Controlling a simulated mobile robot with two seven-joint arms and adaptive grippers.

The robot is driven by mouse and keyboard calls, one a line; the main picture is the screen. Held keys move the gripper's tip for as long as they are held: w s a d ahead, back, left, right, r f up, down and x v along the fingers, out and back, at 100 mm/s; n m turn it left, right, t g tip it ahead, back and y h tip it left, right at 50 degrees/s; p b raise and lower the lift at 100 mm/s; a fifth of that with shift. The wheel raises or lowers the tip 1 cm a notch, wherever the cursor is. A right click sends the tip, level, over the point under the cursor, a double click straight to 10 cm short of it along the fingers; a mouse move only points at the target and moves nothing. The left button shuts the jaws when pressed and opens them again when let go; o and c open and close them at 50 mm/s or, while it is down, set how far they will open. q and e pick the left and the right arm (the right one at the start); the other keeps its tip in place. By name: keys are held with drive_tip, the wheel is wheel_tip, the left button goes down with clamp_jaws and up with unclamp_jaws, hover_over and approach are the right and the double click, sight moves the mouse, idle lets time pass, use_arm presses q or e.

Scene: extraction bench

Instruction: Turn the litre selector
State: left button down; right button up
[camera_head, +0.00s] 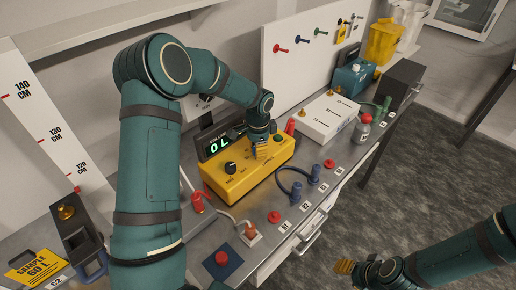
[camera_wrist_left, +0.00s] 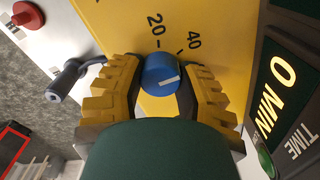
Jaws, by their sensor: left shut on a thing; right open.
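The litre selector appears to be the blue knob (camera_wrist_left: 160,75) with a white pointer mark, on the yellow box, beside the printed marks 20 and 40. My left gripper (camera_wrist_left: 160,88) has its two ribbed yellow fingers on either side of the knob, shut on it. In the head view the yellow box (camera_head: 235,188) stands on the bench, and my left gripper (camera_head: 260,151) comes down onto its right part, hiding the knob. A black knob (camera_head: 230,168) shows on the box's left part. My right gripper (camera_head: 352,268) is open and empty, low at the right, away from the bench.
A blue hose (camera_head: 283,180), red knobs and a white box (camera_head: 328,118) stand nearby on the bench. A dark lever (camera_wrist_left: 75,75) lies close to the left finger in the wrist view.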

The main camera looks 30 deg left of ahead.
use_arm(q)
drive_tip(key=m, duration=0.5)
drive_tip(key=shift+d+m+p, duration=0.1)
drive_tip(key=shift+m+p, duration=0.3)
idle(0.4)
drive_tip(key=c, duration=0.6)
unclamp_jaws()
drive_tip(key=shift+o, duration=0.2)
wheel_tip(320, 180, up, 12)
